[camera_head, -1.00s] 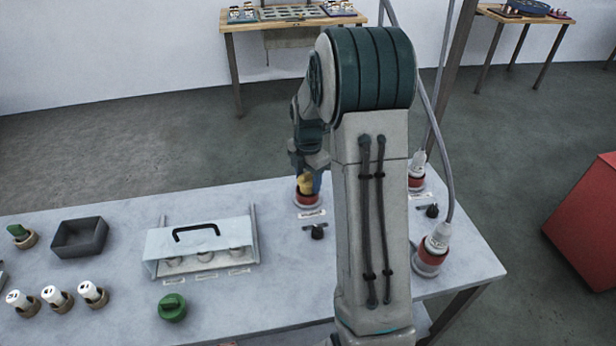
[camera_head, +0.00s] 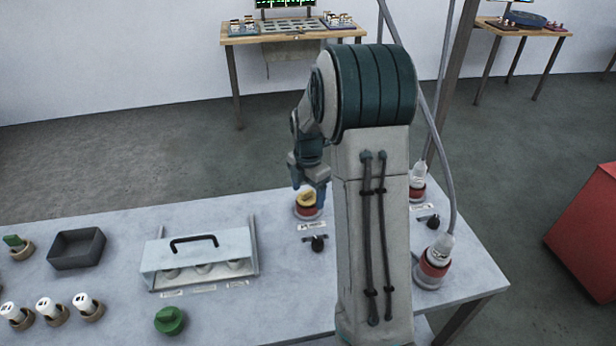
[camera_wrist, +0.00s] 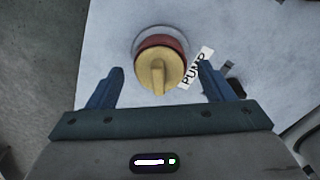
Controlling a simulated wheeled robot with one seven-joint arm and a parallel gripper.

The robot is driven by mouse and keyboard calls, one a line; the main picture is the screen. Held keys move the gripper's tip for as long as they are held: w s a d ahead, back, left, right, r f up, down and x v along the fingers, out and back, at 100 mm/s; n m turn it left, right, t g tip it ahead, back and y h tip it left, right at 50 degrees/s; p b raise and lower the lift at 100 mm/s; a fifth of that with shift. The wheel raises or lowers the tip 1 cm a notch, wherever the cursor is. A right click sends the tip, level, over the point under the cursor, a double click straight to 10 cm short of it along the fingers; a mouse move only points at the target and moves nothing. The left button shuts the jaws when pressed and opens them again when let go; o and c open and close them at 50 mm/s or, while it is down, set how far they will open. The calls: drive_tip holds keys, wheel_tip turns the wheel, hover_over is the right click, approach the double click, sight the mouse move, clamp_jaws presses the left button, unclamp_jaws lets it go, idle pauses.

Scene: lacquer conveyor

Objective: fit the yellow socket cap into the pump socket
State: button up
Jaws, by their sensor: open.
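The yellow socket cap (camera_head: 306,199) sits on the red-ringed pump socket (camera_head: 308,212) near the table's back edge, left of my arm. In the wrist view the yellow cap (camera_wrist: 158,72), with its raised grip bar, covers the mouth of the pump socket (camera_wrist: 152,42), whose red ring and grey base show behind it. I cannot tell how deep the cap is seated. My gripper (camera_wrist: 161,80) is open, with a blue finger on each side of the cap and clear gaps between. In the head view my gripper (camera_head: 310,185) is just above the cap.
A "PUMP" label (camera_wrist: 197,68) and a black knob (camera_head: 318,243) are beside the socket. Two red sockets with plugged cables, one here (camera_head: 433,262), stand at the right. A handled cover (camera_head: 200,248), a dark tray (camera_head: 77,249) and a green cap (camera_head: 169,320) are on the left.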

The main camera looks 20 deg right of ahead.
wheel_tip(320, 180, up, 13)
drive_tip(key=shift+r, duration=0.15)
drive_tip(key=shift+s, duration=0.1)
idle(0.5)
drive_tip(key=s+a+m+t, duration=0.1)
drive_tip(key=s+a+m, duration=0.2)
drive_tip(key=s+m, duration=0.4)
drive_tip(key=s+a+m+t, duration=0.1)
drive_tip(key=s+a+m, duration=0.3)
drive_tip(key=s+m, duration=0.3)
drive_tip(key=s+a+f+m+t, duration=0.1)
drive_tip(key=s+a+m, duration=0.3)
drive_tip(key=s+m, duration=0.3)
drive_tip(key=shift+s+m, duration=0.4)
drive_tip(key=shift+s, duration=0.85)
